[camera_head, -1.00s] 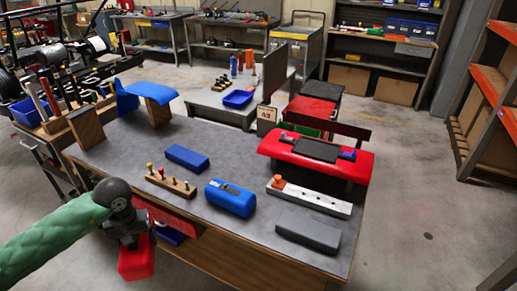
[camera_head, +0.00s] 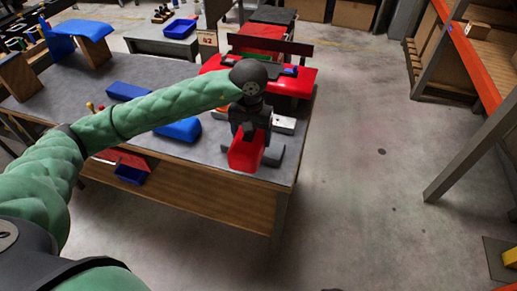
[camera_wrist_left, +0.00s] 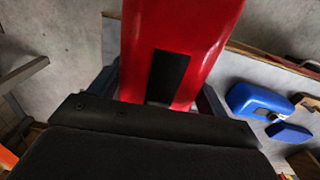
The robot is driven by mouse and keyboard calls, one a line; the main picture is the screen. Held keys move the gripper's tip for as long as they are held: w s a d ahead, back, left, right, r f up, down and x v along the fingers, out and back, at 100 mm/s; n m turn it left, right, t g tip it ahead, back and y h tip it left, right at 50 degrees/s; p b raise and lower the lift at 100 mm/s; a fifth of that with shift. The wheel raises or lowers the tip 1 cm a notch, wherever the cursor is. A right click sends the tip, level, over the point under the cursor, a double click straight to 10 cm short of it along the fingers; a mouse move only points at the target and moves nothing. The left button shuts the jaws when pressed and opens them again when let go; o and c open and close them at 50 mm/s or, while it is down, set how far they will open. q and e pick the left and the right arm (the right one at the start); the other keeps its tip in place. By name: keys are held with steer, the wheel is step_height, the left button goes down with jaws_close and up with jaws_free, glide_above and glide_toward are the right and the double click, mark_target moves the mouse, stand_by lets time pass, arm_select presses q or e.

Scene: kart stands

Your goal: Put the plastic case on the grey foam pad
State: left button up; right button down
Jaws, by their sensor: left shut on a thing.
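My left gripper (camera_head: 249,128) is shut on a red plastic case (camera_head: 245,153). In the left wrist view the red case (camera_wrist_left: 205,35) fills the space between the jaws and shows a dark strip on its face. In the head view the case hangs in front of the grey foam pad (camera_head: 273,156), near the table's front right corner, and hides the pad's middle. Pad shows on both sides of it. I cannot tell whether they touch. The pad cannot be made out in the wrist view. My right gripper is not in view.
The grey worktable (camera_head: 192,151) also carries a blue rounded box (camera_head: 180,131), a flat blue block (camera_head: 127,91) and a pale bar (camera_head: 284,125) behind the pad. A red padded stand (camera_head: 300,83) adjoins its back right. Open floor lies to the right.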

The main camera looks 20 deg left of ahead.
mark_target(255, 136)
arm_select(q)
steer(key=shift+s+d+r+b, duration=0.45)
steer(key=shift+r, duration=0.2)
steer(key=shift+s+d+r+b, duration=0.4)
steer(key=shift+r+b, duration=0.05)
steer(key=shift+r, duration=0.15)
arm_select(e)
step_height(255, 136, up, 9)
arm_select(q)
steer(key=w+a+f+p, duration=0.1)
steer(key=w+f, duration=0.1)
steer(key=w, duration=0.1)
steer(key=w+a+f+p, duration=0.1)
steer(key=w+f+p, duration=0.1)
steer(key=w, duration=0.2)
steer(key=w+a+f+p, duration=0.2)
steer(key=w+f, duration=0.1)
steer(key=w, duration=0.1)
steer(key=shift+a, duration=0.1)
steer(key=shift+s+f+p, duration=0.15)
steer(key=shift+f+p, duration=1.05)
steer(key=shift+f, duration=0.75)
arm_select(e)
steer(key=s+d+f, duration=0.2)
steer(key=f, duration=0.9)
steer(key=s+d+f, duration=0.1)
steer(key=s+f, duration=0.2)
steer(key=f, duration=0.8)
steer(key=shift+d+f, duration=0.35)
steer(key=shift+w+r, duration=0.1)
